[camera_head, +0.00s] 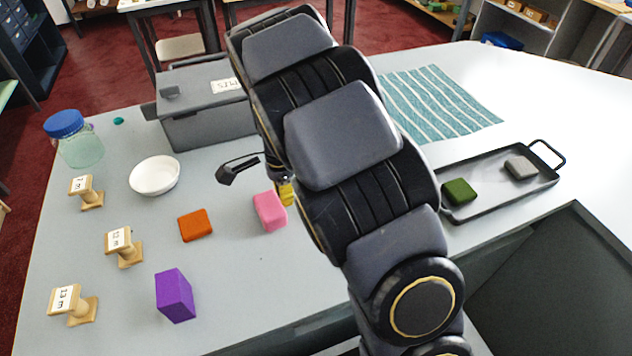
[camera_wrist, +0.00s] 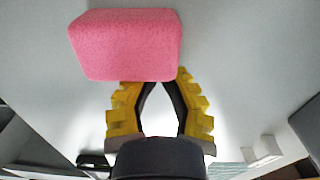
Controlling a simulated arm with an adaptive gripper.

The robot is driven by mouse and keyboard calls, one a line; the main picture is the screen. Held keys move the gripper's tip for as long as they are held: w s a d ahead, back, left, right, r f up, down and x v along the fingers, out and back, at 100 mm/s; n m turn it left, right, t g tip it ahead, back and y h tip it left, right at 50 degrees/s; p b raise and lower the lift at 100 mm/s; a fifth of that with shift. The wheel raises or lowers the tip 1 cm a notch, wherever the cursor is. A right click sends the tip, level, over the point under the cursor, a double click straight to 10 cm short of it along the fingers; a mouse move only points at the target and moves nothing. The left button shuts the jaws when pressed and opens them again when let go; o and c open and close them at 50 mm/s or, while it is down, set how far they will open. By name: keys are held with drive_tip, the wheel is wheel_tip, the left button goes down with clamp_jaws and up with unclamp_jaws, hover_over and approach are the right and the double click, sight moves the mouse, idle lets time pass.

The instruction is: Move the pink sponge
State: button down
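The pink sponge (camera_head: 270,211) is a block at the middle of the counter, left of my arm, with the orange sponge to its left. In the wrist view the pink sponge (camera_wrist: 125,45) fills the upper left, its lower edge at the fingertips. My gripper (camera_wrist: 161,84) has yellow fingers with dark inner pads that lean together towards the tips. The tips are partly hidden at the sponge's edge, so I cannot tell their gap or whether they grip it. In the head view a bit of yellow finger (camera_head: 286,190) shows just beside the sponge; my arm hides the rest.
An orange block (camera_head: 195,225), purple block (camera_head: 175,295), white bowl (camera_head: 155,175), jar (camera_head: 78,142) and several label stands (camera_head: 125,247) occupy the left. A grey box (camera_head: 205,110) stands behind. A dark tray (camera_head: 497,198) with green and grey blocks and a striped cloth (camera_head: 440,100) lie right.

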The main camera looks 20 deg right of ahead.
drive_tip(key=shift+a, duration=0.55)
drive_tip(key=shift+d, duration=0.15)
